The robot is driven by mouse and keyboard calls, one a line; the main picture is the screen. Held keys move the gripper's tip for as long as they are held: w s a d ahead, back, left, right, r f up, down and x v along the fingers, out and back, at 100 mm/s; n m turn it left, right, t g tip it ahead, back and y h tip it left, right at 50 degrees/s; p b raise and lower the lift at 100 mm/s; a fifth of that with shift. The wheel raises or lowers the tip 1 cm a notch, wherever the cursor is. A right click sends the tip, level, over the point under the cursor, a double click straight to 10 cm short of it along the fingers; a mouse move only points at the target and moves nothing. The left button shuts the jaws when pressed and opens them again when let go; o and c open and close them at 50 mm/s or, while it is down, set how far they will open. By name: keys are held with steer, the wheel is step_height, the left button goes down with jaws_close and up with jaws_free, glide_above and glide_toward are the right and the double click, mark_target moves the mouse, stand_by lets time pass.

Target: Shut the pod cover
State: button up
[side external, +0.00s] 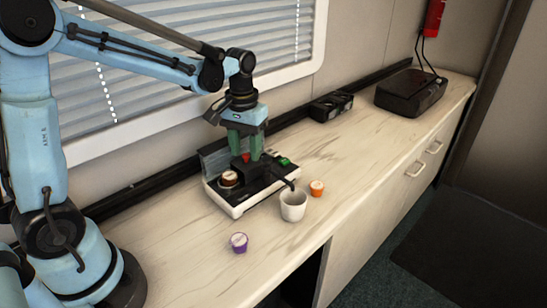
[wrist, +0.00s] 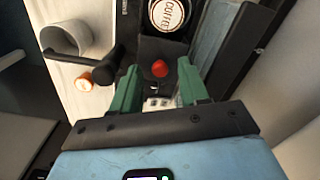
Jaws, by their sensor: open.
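The coffee machine (side external: 237,208) is a low white and black unit on the counter. A coffee pod (side external: 229,178) sits in its round holder; in the wrist view its lid reads "COFFEE" (wrist: 167,14). A grey panel, which looks like the pod cover (side external: 214,159), stands raised along the machine's wall side; it also shows in the wrist view (wrist: 222,42). My gripper (side external: 246,156) points down over the machine, beside the pod. Its green fingers (wrist: 158,66) are open and empty, with a red knob (wrist: 160,69) showing between them.
A white cup (side external: 293,206) stands at the black spout. An orange pod (side external: 316,188) and a purple pod (side external: 239,243) lie on the counter (side external: 357,147). A black box (side external: 411,92) and a small black double unit (side external: 331,106) stand farther back. The window blind is behind my arm.

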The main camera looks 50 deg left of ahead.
steer(key=shift+f, duration=0.1)
steer(key=shift+c, duration=0.3)
jaws_close()
steer(key=shift+s, duration=3)
steer(key=shift+o, duration=0.3)
jaws_free()
step_height(320, 180, up, 12)
